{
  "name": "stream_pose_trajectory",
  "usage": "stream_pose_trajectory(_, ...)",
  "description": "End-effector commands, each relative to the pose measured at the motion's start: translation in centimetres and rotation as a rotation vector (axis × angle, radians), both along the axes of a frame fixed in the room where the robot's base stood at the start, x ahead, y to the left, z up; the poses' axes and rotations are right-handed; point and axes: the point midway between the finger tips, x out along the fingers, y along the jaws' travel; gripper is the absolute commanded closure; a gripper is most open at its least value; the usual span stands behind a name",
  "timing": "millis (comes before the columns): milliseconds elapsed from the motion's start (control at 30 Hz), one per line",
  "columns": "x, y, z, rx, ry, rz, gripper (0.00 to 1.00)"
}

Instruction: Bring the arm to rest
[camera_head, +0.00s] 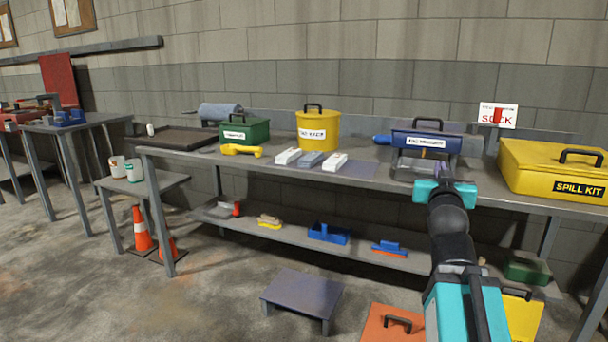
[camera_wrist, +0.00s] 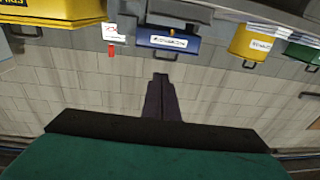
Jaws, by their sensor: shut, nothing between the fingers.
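My arm reaches up from the bottom right of the head view. My gripper (camera_head: 446,172) is at its far end, in front of the blue labelled box (camera_head: 427,141) on the workbench (camera_head: 375,172). In the wrist view, which is upside down, the dark fingers of my gripper (camera_wrist: 161,77) lie together with nothing between them. They point toward the blue box (camera_wrist: 168,41), with a gap that I cannot judge.
A yellow spill kit (camera_head: 556,171) stands right of my gripper. A yellow bucket (camera_head: 318,130), white blocks (camera_head: 288,156) and a green box (camera_head: 244,131) stand to the left. A low step (camera_head: 302,291) and orange cones (camera_head: 140,228) stand on the floor. Open floor lies at front left.

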Motion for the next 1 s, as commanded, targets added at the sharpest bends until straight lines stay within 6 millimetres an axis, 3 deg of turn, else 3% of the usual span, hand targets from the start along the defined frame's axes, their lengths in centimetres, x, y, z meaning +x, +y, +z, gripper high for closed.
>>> stream_pose_trajectory(200,2.4,1.2,-4.0,0.03,0.099,0.024,1.0)
stream_pose_trajectory(500,4.3,2.8,-10.9,0.074,0.245,0.048,1.0)
stream_pose_trajectory(767,4.6,4.5,-17.3,0.113,0.387,0.064,1.0)
stream_pose_trajectory(1000,3.8,6.2,-23.4,0.144,0.525,0.076,1.0)
